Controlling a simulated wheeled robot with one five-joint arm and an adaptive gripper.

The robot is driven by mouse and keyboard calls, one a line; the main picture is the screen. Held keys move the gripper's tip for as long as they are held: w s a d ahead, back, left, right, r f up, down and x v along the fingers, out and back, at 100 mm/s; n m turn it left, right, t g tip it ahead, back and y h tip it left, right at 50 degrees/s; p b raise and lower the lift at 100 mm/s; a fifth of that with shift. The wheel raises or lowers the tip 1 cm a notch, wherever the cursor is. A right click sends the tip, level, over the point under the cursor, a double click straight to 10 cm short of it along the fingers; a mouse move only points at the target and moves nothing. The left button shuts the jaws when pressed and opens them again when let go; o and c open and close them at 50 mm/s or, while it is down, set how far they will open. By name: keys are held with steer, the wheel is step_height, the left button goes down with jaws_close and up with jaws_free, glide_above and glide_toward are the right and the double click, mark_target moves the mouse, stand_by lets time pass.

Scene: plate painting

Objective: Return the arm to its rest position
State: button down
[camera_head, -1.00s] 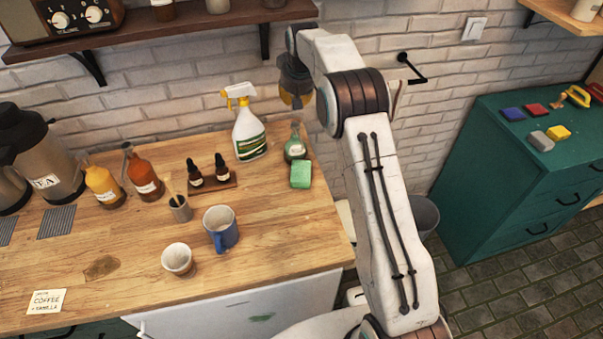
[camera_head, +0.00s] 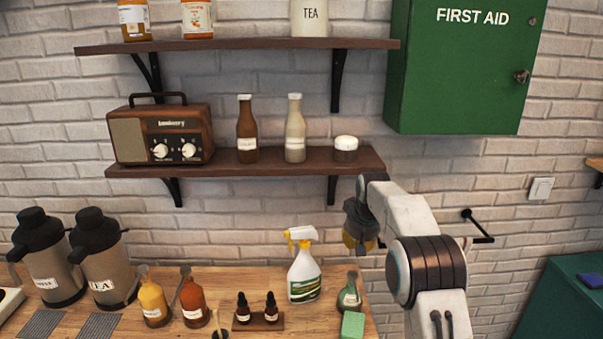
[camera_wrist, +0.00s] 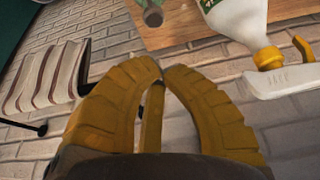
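My white arm (camera_head: 440,265) rises at the right of the head view, folded at its dark ribbed joint. My gripper (camera_head: 358,240) hangs at its upper end, in front of the brick wall and above the right end of the wooden counter. In the wrist view the yellow fingers of my gripper (camera_wrist: 161,72) meet at their tips, with nothing held between them. The spray bottle (camera_head: 304,276) stands on the counter to the left of my gripper and shows upside down in the wrist view (camera_wrist: 235,18), apart from the fingers.
A shelf (camera_head: 270,167) and green first aid cabinet (camera_head: 460,75) are above. A wall hook (camera_head: 480,228) is to the right of the arm. Towels (camera_wrist: 45,75) hang nearby.

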steer(key=s+r+b, duration=0.1)
steer(key=s+r, duration=0.4)
steer(key=s, duration=0.6)
steer(key=s+r+b, duration=0.2)
steer(key=s+r, duration=0.3)
steer(key=s, duration=0.7)
steer(key=s+f, duration=0.4)
steer(key=s, duration=0.7)
steer(key=s+f+b, duration=0.1)
steer(key=s+f, duration=0.3)
steer(key=s, duration=0.7)
steer(key=shift+f, duration=0.2)
steer(key=shift+a, duration=0.1)
